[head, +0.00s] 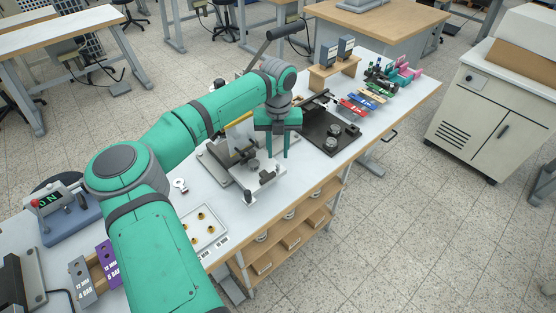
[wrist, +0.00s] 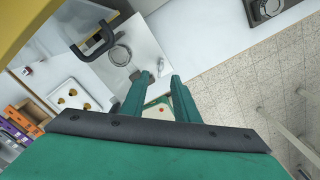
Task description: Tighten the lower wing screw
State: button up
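The foil stamping press (head: 228,158) stands on the workbench, partly covered by my arm, with a long dark lever at its top. My gripper (head: 273,156) points down at the press's right front, above its pale plate (head: 268,187). Its two green fingers are apart, with a gap between them. In the wrist view my gripper (wrist: 160,77) is also spread, and I see nothing clamped in it. Small dark knobs (head: 247,197) sit at the front of the press. I cannot tell which part is the lower wing screw; it may be hidden by the fingers.
A white tray (head: 205,230) with several brass pieces lies left of the press. A black plate (head: 327,131) with round metal parts lies to the right. Coloured blocks (head: 352,108) and a wooden stand (head: 333,73) are farther back. The bench front edge is close to the press.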

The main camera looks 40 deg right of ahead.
aim_at(278, 163)
jog(key=shift+f, duration=2.55)
grip_shut()
